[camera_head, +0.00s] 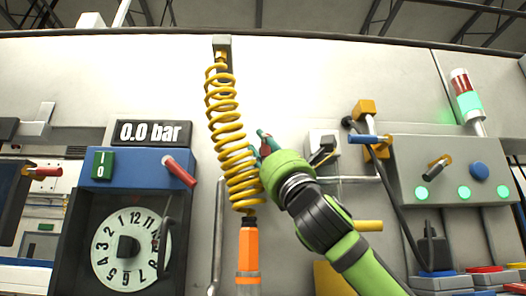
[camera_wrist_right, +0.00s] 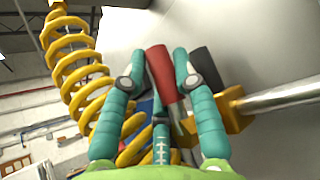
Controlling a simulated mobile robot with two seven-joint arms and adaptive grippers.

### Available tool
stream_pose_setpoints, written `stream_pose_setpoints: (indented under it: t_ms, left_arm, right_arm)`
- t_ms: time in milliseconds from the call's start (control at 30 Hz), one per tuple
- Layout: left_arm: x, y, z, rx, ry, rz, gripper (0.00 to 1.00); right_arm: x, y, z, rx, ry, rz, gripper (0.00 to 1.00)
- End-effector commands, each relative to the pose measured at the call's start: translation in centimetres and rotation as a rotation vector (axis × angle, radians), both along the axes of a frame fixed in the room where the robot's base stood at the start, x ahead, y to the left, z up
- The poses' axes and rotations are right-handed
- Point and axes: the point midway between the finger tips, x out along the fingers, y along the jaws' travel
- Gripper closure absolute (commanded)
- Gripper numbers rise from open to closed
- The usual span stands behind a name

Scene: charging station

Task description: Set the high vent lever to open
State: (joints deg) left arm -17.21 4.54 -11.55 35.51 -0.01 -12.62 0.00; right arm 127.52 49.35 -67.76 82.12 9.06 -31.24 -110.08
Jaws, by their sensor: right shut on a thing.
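My right gripper (camera_head: 264,146) is in front of the pale wall panel, just right of the yellow coiled hose (camera_head: 232,130). In the right wrist view, the teal fingers of my right gripper (camera_wrist_right: 157,75) are closed around a red lever handle (camera_wrist_right: 159,68). A yellow block (camera_wrist_right: 234,110) on a metal pipe (camera_wrist_right: 285,97) is just right of the fingers. No label shows which vent lever this is. My left gripper is out of view.
A blue-topped gauge box (camera_head: 125,168) with a red handle (camera_head: 180,171) and a 0.0 bar display (camera_head: 151,133) stands left. A grey control panel (camera_head: 440,155) with green lights is right. The coiled hose hangs close beside my gripper, ending in an orange grip (camera_head: 248,250).

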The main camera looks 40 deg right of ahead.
Motion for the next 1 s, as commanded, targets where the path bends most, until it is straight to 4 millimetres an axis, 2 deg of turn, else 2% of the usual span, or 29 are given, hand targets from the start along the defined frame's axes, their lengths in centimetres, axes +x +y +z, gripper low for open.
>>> stream_pose_setpoints:
  t_ms: [133, 167, 200, 667, 767, 1000]
  left_arm:
    - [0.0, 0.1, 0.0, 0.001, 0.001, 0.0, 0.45]
    - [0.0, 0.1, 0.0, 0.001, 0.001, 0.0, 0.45]
    - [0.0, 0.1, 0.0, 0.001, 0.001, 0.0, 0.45]
    - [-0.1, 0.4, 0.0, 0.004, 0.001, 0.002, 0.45]
    - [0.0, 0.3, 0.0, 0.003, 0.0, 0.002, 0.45]
    - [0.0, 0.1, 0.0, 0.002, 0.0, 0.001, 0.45]
  right_arm:
    - [0.0, 0.0, 0.0, 0.007, 0.001, 0.008, 1.0]
    - [0.0, 0.0, 0.0, 0.007, 0.001, 0.008, 0.59]
    - [0.0, 0.0, 0.0, 0.007, 0.001, 0.008, 0.45]
    - [-0.4, -0.1, -0.4, 0.003, 0.001, 0.004, 0.45]
    - [-1.1, -0.1, -1.2, 0.003, 0.001, 0.004, 0.45]
    - [-3.8, -0.2, -4.5, 0.002, 0.002, 0.004, 0.45]
